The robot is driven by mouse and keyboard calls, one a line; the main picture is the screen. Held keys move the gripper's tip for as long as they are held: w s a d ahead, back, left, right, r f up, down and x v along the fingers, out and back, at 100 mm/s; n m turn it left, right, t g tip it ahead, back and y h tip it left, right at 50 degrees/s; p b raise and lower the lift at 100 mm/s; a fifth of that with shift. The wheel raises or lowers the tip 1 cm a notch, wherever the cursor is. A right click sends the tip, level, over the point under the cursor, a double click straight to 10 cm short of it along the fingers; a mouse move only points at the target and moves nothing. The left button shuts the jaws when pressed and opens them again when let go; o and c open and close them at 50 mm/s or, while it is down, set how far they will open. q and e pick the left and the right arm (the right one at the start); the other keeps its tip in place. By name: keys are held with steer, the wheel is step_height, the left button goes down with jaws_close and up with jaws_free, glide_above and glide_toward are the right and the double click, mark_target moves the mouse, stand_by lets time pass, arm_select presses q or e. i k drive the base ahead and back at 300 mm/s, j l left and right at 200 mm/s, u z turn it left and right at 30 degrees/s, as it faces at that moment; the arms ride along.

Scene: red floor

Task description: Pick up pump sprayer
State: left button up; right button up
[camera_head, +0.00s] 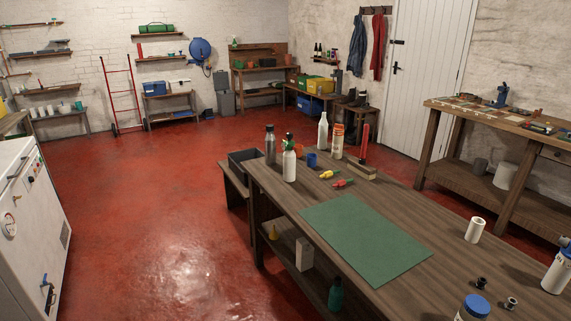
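A white bottle with a dark and green top (289,163) stands upright near the far left end of the wooden workbench (440,248); it looks most like the pump sprayer, though its head is too small to be sure. A grey metal bottle (270,147) stands just behind it to the left. A teal bottle (336,294) stands on the workbench's lower shelf. Neither of my grippers is in view.
A white bottle (323,132), an orange-topped can (338,142), a blue cup (311,160) and a red-handled brush (363,155) crowd the bench's far end. A green mat (366,240) lies mid-bench. Red floor (165,215) is open to the left, beside a white machine (35,230).

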mark_target(289, 156)
steer(key=i+z, duration=0.15)
steer(key=z, duration=0.4)
steer(key=i+j+z, duration=0.2)
steer(key=j+z, duration=0.15)
steer(key=i+j+z, duration=0.15)
steer(key=j+z, duration=0.55)
steer(key=i+j, duration=0.05)
steer(key=j, duration=0.1)
